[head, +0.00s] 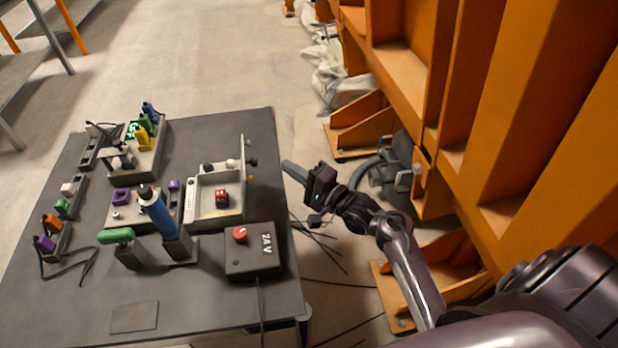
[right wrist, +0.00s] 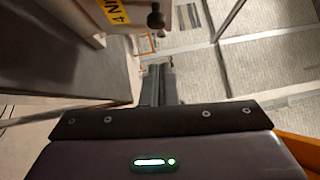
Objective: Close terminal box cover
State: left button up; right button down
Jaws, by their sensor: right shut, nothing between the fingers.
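The terminal box (head: 205,214) is a pale grey open tray on the right part of the dark table, with a red block (head: 222,197) inside. Its cover (head: 242,165) stands open, upright along the box's right side, with dark knobs on its outer face. My right gripper (head: 288,168) is shut and empty, just right of the cover and apart from it, beyond the table's right edge. In the right wrist view the closed fingers (right wrist: 158,84) point ahead, and a pale panel with a yellow label (right wrist: 110,11) and a dark knob (right wrist: 156,19) is at upper left. My left gripper is not in view.
A dark control box with a red button (head: 240,235) sits in front of the terminal box. Orange steel structure (head: 480,130) rises at right. Cables hang by the table's right edge.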

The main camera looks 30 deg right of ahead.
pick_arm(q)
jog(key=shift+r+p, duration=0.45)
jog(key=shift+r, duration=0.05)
pick_arm(e)
jog(key=shift+w+a+r, duration=0.1)
jog(key=shift+w+a, duration=0.3)
jog(key=shift+a, duration=0.35)
jog(key=shift+w+a+r, duration=0.15)
jog(key=shift+w+a, duration=0.3)
jog(key=shift+a, duration=0.25)
jog(key=shift+w+a+r, duration=0.1)
jog(key=shift+w+a, duration=0.3)
jog(key=shift+a, duration=0.35)
